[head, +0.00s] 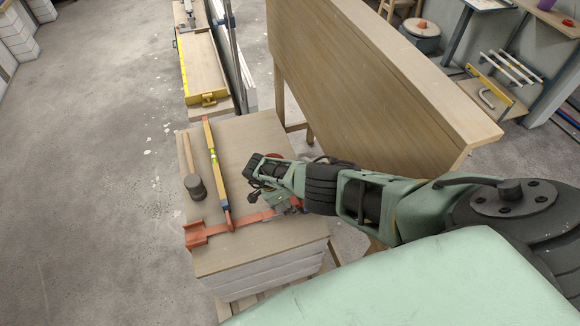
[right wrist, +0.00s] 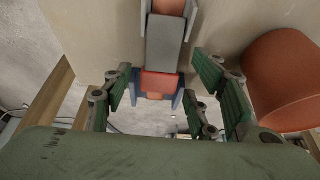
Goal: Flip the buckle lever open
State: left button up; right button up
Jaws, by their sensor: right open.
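The buckle (right wrist: 160,85) shows in the right wrist view, with a red middle part and blue side plates. Its grey lever (right wrist: 165,42) lies over an orange strap part at the top of that view. My right gripper (right wrist: 160,88) is open, with green fingers on either side of the buckle; I cannot tell if they touch it. In the head view my right gripper (head: 265,192) is low over the right side of the wooden-topped stack and largely hides the buckle. An orange strap (head: 255,217) runs left from there. My left gripper is not in view.
On the stack top (head: 245,262) lie a mallet (head: 194,180), a yellow level (head: 213,160) and an orange bracket-like piece (head: 200,234). A tall wooden panel (head: 370,80) stands close behind my right arm. A round orange object (right wrist: 285,80) sits right of the fingers.

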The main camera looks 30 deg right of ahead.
aim_at(291, 202)
jog(key=shift+c, duration=0.3)
grip_shut()
dwell(0.4)
jog(key=shift+w+a+b, duration=0.1)
jog(key=shift+b, duration=0.6)
jog(key=a+h+b, duration=0.1)
jog(key=h+b, duration=0.1)
jog(key=b, duration=0.2)
jog(key=g+h+b, duration=0.1)
jog(key=h+b, duration=0.1)
jog(key=b, duration=0.3)
jog(key=a+r+h+b, duration=0.1)
jog(key=h+b, duration=0.1)
jog(key=b, duration=0.2)
jog(key=shift+w+a+r, duration=0.1)
jog(key=shift+w+a, duration=0.15)
jog(key=shift+a, duration=0.1)
jog(key=shift+a+r+g+h+b, duration=0.15)
jog(key=shift+r+g+h+b, duration=0.2)
jog(key=shift+b, duration=0.6)
